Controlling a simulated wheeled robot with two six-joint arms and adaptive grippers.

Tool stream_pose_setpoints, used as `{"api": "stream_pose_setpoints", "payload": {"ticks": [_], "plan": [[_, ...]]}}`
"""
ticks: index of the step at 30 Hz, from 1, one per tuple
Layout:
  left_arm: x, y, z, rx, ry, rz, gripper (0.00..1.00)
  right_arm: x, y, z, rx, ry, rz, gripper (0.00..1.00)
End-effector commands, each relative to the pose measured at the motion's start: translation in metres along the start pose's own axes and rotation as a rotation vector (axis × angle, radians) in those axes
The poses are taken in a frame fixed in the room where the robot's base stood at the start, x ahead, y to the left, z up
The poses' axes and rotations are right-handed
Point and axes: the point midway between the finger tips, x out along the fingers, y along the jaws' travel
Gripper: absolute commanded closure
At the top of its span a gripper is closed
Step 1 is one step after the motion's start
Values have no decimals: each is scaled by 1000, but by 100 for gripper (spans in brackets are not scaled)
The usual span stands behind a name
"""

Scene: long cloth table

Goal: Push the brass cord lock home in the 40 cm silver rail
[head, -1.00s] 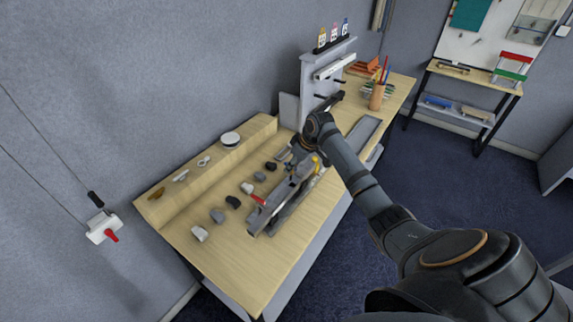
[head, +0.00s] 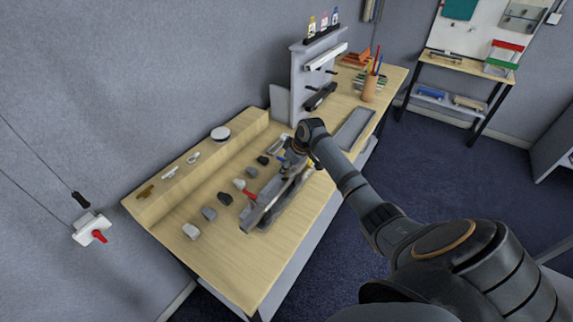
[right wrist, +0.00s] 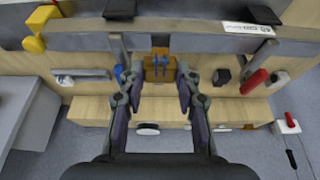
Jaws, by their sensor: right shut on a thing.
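The brass cord lock (right wrist: 160,70), a small golden block with two blue marks on it, shows in the right wrist view. My right gripper (right wrist: 160,88) is shut on it, one finger on each side. The lock meets the near edge of the silver rail (right wrist: 215,42); I cannot tell how far it sits in. The rail lies along the bench, held in a fixture, and also shows in the head view (head: 258,211). There my right gripper (head: 289,168) is over the rail's far part and hides the lock. A white label (right wrist: 248,27) is near the rail's right part.
A red lever (right wrist: 253,82), a blue lever (right wrist: 118,76) and a yellow knob (right wrist: 35,44) stand along the rail. A wooden ledge (head: 150,213) runs along the wall side.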

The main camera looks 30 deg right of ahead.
Motion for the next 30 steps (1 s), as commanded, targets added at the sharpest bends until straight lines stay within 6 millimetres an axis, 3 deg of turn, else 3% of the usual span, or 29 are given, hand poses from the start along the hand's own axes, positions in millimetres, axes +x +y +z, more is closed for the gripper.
{"api": "stream_pose_setpoints", "payload": {"ticks": [4, 30], "plan": [[5, 4, 1, -2, 0, 4, 60, 8, 0, 3, -1, 0, 0, 98], [-3, -1, 0, 0, 0, -1, 60, 7, 0, 3, -1, 0, 1, 98]]}}
